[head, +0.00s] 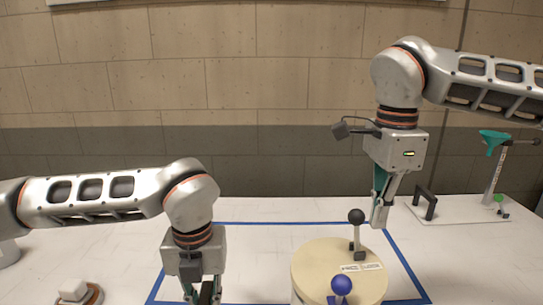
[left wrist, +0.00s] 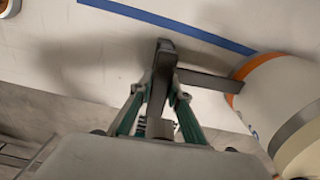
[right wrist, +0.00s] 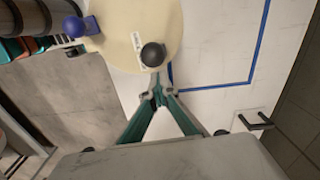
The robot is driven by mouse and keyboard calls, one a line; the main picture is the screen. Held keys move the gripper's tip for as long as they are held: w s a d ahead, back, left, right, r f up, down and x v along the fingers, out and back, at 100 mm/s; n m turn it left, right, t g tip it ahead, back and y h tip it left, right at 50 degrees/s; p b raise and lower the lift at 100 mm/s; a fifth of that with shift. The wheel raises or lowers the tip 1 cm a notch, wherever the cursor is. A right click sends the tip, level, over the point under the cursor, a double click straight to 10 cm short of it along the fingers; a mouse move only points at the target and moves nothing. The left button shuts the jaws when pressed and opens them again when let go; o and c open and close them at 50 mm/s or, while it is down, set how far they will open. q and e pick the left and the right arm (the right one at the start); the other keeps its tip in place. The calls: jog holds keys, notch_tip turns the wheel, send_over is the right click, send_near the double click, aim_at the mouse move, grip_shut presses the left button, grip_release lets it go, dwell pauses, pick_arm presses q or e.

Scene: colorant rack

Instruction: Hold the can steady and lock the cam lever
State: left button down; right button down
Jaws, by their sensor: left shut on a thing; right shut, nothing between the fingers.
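The can (head: 312,265) stands at the front of the table, its round cream lid showing; its side with an orange band shows in the left wrist view (left wrist: 275,88). A lever with a black ball knob (head: 356,216) stands upright on the lid beside a small label. A blue ball knob (head: 341,285) sits at the lid's near edge. My left gripper (left wrist: 160,100) is shut on the can's dark side handle (left wrist: 205,84). My right gripper (head: 379,222), shut and empty, is just right of the black knob; in the right wrist view its tips (right wrist: 158,93) appear apart from the knob.
Blue tape (head: 402,260) outlines an area around the can. A stand with a teal funnel (head: 495,138) and a black handle-like bracket (head: 425,203) are at the back right. A small round item (head: 78,291) lies front left. The table behind the can is clear.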

jog(key=shift+d, duration=0.1)
jog(key=shift+w+d, duration=0.1)
jog(key=shift+d, duration=0.8)
jog(key=shift+d, duration=0.15)
jog(key=shift+d+r, duration=0.1)
jog(key=shift+d, duration=0.75)
jog(key=c, duration=2.4)
grip_release()
jog(key=shift+w, duration=0.1)
jog(key=shift+o, duration=0.2)
